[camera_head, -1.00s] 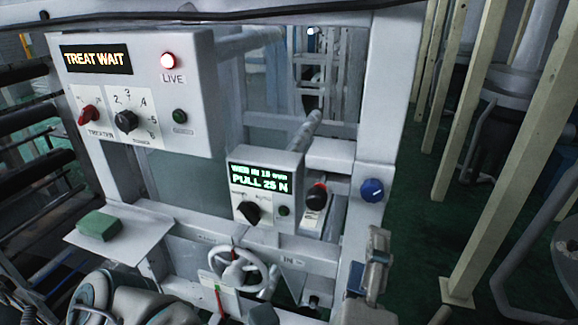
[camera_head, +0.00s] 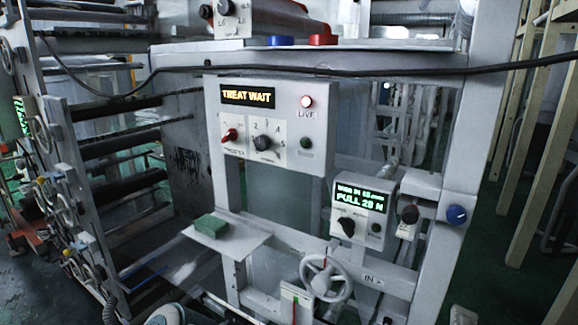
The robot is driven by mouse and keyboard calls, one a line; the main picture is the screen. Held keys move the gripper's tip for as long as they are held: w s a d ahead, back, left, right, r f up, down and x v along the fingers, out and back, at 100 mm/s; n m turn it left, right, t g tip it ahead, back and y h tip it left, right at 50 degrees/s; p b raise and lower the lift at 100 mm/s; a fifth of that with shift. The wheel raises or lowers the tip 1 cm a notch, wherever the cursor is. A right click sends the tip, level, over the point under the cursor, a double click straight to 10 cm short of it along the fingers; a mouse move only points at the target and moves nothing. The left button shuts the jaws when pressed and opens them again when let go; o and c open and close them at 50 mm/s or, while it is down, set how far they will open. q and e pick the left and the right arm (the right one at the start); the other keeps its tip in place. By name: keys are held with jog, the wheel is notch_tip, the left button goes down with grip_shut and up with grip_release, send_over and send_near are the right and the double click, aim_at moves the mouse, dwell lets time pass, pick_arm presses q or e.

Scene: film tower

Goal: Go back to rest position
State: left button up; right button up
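Neither of my grippers shows in the head view. A grey rounded part of my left arm (camera_head: 165,315) shows at the bottom edge, left of the middle. A smaller box (camera_head: 378,182) to the lower right has a green display with a "PULL" reading in N. A white handwheel (camera_head: 326,279) is below it.
A green block (camera_head: 211,225) lies on a small shelf (camera_head: 240,244). A blue knob (camera_head: 456,214) is on the right post. Racks of dark rollers (camera_head: 115,110) stand left. A black cable (camera_head: 400,71) crosses the frame. Cream posts (camera_head: 543,150) and green floor are right.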

pick_arm(q)
jog(key=w+a+f+n+g, duration=0.2)
jog(key=w+a+f+n, duration=0.2)
jog(key=w+f, duration=0.35)
jog(key=w+a+f+n+g, duration=0.2)
jog(key=w+a+f+n, duration=0.3)
jog(key=w+f, duration=0.25)
jog(key=w+a+f+n+g+y, duration=0.15)
jog(key=a+f+n, duration=0.4)
jog(key=f, duration=0.85)
jog(key=w+a+f+n+g+y, duration=0.15)
jog(key=a+f+n+y, duration=0.35)
jog(key=f, duration=0.8)
jog(key=s+a+f+n+g+y, duration=0.1)
jog(key=s+a+f+n+g, duration=0.15)
jog(key=s+a+f, duration=0.8)
jog(key=s+a+f+n+g+y, duration=0.25)
jog(key=s+a+f, duration=0.55)
jog(key=s+f, duration=0.55)
notch_tip(320, 180, down, 22)
jog(key=w+g, duration=0.1)
jog(key=s+a+f+g, duration=0.1)
jog(key=s+a+f, duration=0.1)
jog(key=s+f, duration=1.1)
notch_tip(320, 180, down, 5)
jog(key=shift+s+r+m, duration=0.1)
jog(key=shift+s+m, duration=0.25)
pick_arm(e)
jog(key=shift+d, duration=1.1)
